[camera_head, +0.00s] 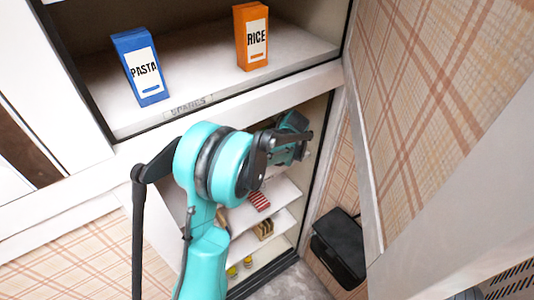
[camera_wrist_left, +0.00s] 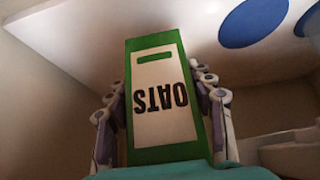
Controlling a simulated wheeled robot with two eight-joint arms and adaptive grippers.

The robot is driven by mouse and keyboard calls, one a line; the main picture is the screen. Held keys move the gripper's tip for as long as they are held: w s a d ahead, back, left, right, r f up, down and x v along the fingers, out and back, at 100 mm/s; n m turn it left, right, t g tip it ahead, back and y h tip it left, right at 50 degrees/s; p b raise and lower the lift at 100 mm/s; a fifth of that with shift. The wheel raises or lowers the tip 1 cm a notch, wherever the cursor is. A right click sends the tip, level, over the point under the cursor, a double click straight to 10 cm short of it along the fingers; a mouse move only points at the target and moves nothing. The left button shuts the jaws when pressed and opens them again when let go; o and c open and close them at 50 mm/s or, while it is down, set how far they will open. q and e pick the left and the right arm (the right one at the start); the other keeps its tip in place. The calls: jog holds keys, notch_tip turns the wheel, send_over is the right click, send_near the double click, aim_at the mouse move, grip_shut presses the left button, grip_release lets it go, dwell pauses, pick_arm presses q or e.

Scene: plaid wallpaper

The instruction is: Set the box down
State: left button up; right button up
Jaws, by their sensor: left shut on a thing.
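A green box with a white OATS label (camera_wrist_left: 162,100) stands between the fingers of my left gripper (camera_wrist_left: 160,88) in the left wrist view. The fingers are shut on its two sides. In the head view my left gripper (camera_head: 290,140) reaches into the open cupboard, below the upper shelf; the box is hidden there behind my arm and gripper. A pale surface (camera_wrist_left: 85,45) lies beyond the box in the wrist view; I cannot tell whether the box touches it. My right gripper is not in view.
A blue PASTA box (camera_head: 141,68) and an orange RICE box (camera_head: 252,37) stand on the upper shelf (camera_head: 200,75), labelled SPARES, with free room between them. Lower shelves (camera_head: 240,217) hold a red-striped item (camera_head: 259,202) and small goods. A black bin (camera_head: 341,245) stands at the right.

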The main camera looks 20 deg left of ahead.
pick_arm(q)
jog(key=shift+w+f, duration=0.1)
jog(key=shift+f, duration=1.45)
jog(key=o, duration=1)
jog(key=shift+f+b, duration=0.2)
jog(key=shift+b, duration=0.15)
jog(key=o, duration=0.5)
jog(key=shift+r, duration=0.2)
